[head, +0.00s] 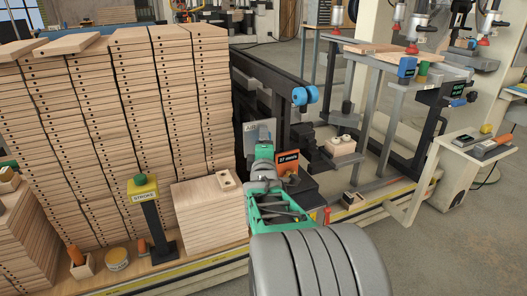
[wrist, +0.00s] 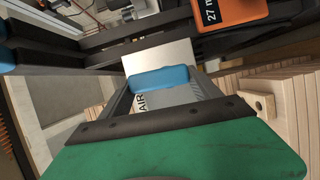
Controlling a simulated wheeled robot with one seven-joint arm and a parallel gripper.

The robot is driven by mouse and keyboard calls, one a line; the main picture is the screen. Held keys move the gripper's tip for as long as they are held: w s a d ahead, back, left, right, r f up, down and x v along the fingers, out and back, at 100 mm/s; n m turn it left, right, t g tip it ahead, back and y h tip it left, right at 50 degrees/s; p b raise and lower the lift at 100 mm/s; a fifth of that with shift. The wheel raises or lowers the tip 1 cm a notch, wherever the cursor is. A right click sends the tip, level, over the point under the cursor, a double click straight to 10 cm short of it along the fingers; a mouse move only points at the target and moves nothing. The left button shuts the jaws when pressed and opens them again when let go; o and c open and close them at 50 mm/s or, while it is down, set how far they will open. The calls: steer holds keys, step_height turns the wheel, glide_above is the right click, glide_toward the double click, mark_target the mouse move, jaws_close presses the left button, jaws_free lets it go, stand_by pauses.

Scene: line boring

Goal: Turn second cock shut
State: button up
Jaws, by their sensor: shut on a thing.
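In the wrist view, a blue cock handle (wrist: 160,78) lies crosswise between the fingertips of my gripper (wrist: 164,88), which is shut on it. A pale plate (wrist: 172,56) is behind the handle, and the letters AIR show just below it. In the head view, my gripper (head: 263,153) reaches to the AIR plate (head: 250,132) at the machine's front. There the gripper hides the handle. No other cock can be told apart, and I cannot tell how far the handle is turned.
An orange display (head: 288,164) stands close to the right of my gripper. Stacked wooden boards (head: 125,130) fill the left, with a shorter stack (head: 208,215) near the arm. A yellow-topped STROKE post (head: 148,208) stands at front left. A dark machine beam (head: 268,78) runs behind.

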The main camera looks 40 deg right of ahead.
steer(key=shift+n, duration=0.3)
steer(key=o, duration=1.4)
steer(key=shift+a, duration=0.1)
steer(key=p+v, duration=0.2)
steer(key=v, duration=0.5)
steer(key=shift+s+a+f, duration=0.1)
steer(key=shift+s+a, duration=0.1)
steer(key=shift+s, duration=0.1)
